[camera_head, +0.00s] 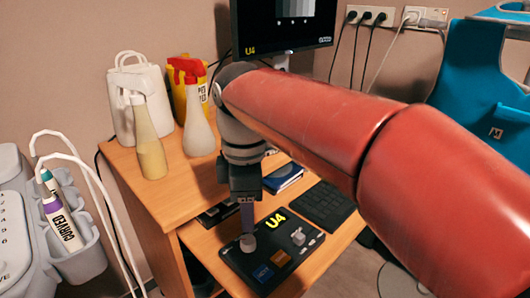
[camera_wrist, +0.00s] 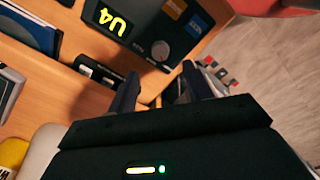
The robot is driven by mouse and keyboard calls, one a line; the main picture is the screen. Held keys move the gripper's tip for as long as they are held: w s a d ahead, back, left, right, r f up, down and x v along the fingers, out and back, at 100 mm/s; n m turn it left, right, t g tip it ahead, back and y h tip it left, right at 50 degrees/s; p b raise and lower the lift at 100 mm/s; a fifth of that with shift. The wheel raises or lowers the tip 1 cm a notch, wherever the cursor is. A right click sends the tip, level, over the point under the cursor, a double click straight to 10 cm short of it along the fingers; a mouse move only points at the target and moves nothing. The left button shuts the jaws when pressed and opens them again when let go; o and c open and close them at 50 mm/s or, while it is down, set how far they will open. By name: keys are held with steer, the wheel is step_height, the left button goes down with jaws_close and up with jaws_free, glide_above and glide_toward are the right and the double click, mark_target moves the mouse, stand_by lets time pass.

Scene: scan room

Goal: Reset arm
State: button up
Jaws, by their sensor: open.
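My gripper (camera_head: 247,222) points down over the black U4 control panel (camera_head: 282,263) on the lower desk shelf. My red arm crosses the head view from the right. In the wrist view the two dark fingers of my gripper (camera_wrist: 160,90) stand apart with nothing between them. The panel also shows in the wrist view (camera_wrist: 140,15), with a round grey knob (camera_wrist: 160,50) beyond the fingertips. In the head view that knob (camera_head: 248,243) is just below the fingers; I cannot tell whether they touch it.
A keyboard (camera_head: 323,204) lies right of the panel. A monitor (camera_head: 285,22) is behind my arm.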

steer(key=s+d+f+m+t, duration=0.2)
steer(key=s+d+f+m, duration=0.1)
steer(key=d+m, duration=0.3)
steer(key=s+d+f+m+t, duration=0.1)
steer(key=s+d+f+m, duration=0.2)
steer(key=d+m, duration=0.4)
steer(key=s+d+f+m+t, duration=0.2)
steer(key=s+d+f+m, duration=0.1)
steer(key=d+m, duration=0.4)
steer(key=shift+s+d+t, duration=0.3)
steer(key=shift+d, duration=0.8)
